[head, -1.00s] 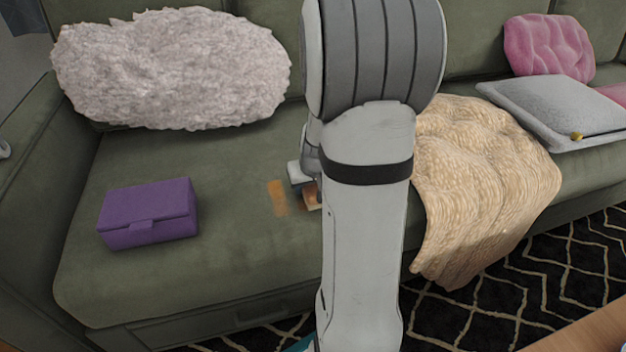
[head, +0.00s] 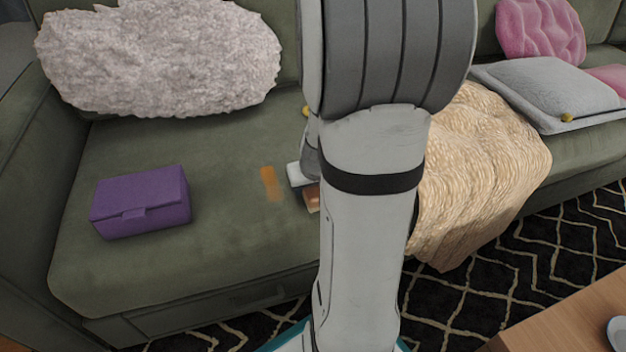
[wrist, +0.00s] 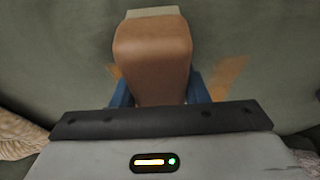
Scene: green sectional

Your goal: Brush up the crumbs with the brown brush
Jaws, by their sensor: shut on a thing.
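The brown brush (wrist: 152,60) fills the upper middle of the wrist view, with a pale strip at its far end. My gripper (wrist: 160,90) is shut on it, with a blue finger showing on each side. In the head view my arm hides most of the gripper, and only a bit of the brush (head: 312,198) shows low over the seat. The crumbs appear as an orange-brown patch (head: 271,183) on the green seat, just left of the brush. In the wrist view an orange patch (wrist: 228,76) lies right of the brush, and a smaller bit shows at its left.
A purple box (head: 140,203) sits on the seat to the left. A fluffy grey pillow (head: 160,60) leans on the backrest. A tan blanket (head: 485,175) drapes over the seat to the right. A wooden table (head: 560,315) stands at lower right.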

